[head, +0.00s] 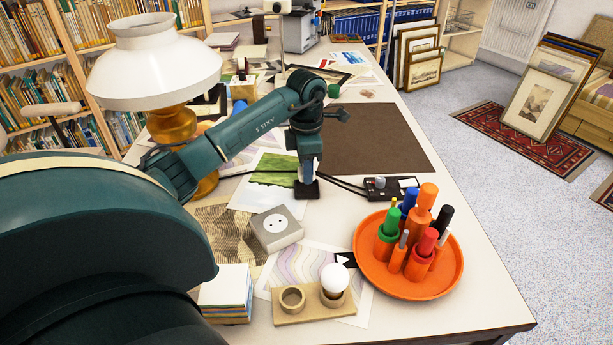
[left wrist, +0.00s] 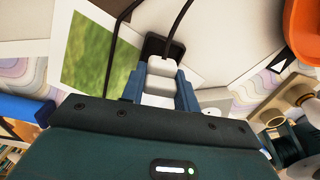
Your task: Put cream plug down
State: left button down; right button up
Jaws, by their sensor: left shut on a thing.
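My left gripper (head: 308,174) reaches down over the middle of the table. In the left wrist view its two blue fingers (left wrist: 162,92) are shut on the cream plug (left wrist: 161,68). In the head view the plug is mostly hidden by the fingers. A small black block (head: 306,190) lies right under the fingertips; it also shows just beyond the plug in the left wrist view (left wrist: 155,44). I cannot tell whether the plug touches it. A grey socket box (head: 283,238) with a round white face stands nearer, left of the gripper.
An orange tray (head: 447,283) holding several coloured cylinders stands at the right. A wooden holder with a white bulb (head: 334,279) is in front. A black box (head: 389,188) with cables is right of the gripper. A lamp (head: 155,65) stands left. A brown mat (head: 375,140) is bare.

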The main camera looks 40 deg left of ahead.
pick_arm(q)
jog(key=shift+f, duration=1.35)
pick_arm(e)
jog(key=shift+s+f, duration=0.15)
